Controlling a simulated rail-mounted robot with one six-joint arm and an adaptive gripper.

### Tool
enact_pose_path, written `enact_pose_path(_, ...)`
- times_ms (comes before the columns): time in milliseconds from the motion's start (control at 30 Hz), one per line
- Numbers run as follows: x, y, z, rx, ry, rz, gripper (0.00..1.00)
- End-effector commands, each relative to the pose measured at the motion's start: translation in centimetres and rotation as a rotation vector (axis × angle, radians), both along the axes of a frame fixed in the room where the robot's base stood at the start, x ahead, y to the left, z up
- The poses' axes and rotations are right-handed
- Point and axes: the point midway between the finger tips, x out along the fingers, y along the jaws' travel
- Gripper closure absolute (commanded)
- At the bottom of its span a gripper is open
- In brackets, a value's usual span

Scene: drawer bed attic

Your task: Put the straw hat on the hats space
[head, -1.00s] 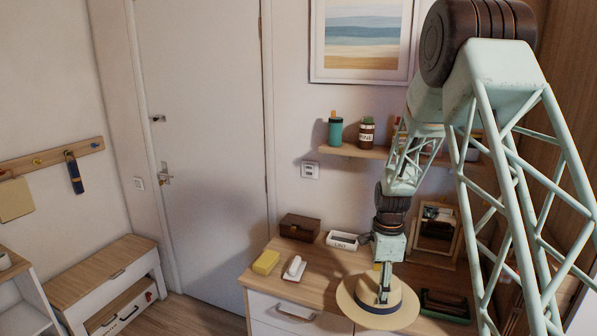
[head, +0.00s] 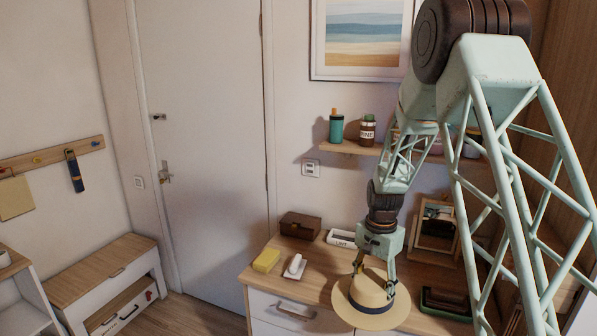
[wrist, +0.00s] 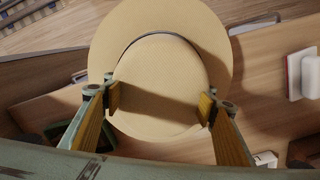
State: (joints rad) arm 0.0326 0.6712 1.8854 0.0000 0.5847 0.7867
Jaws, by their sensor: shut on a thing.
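The straw hat (head: 372,318) is pale tan with a round brim and a dark band. It is at the front of the wooden dresser top (head: 318,282), overlapping its front edge; I cannot tell whether it rests there or hangs just above. My gripper (head: 374,286) points down with its fingers on two sides of the crown, shut on the hat. In the wrist view the hat (wrist: 160,60) fills the upper middle, between the two yellow-padded fingers. I cannot make out a marked hats space in either view.
On the dresser are a yellow block (head: 266,260), a white object (head: 294,267), a brown box (head: 301,226), a labelled white tray (head: 341,238), a framed mirror (head: 436,228) and a dark green tray (head: 446,301). A hook rail (head: 50,153) and low bench (head: 104,270) are at left.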

Motion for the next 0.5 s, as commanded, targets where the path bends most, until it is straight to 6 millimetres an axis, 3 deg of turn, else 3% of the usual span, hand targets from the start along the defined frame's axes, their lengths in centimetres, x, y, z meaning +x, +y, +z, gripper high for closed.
enact_pose_path(500,0.0,1.3,-0.3,0.0,0.0,0.433,0.59)
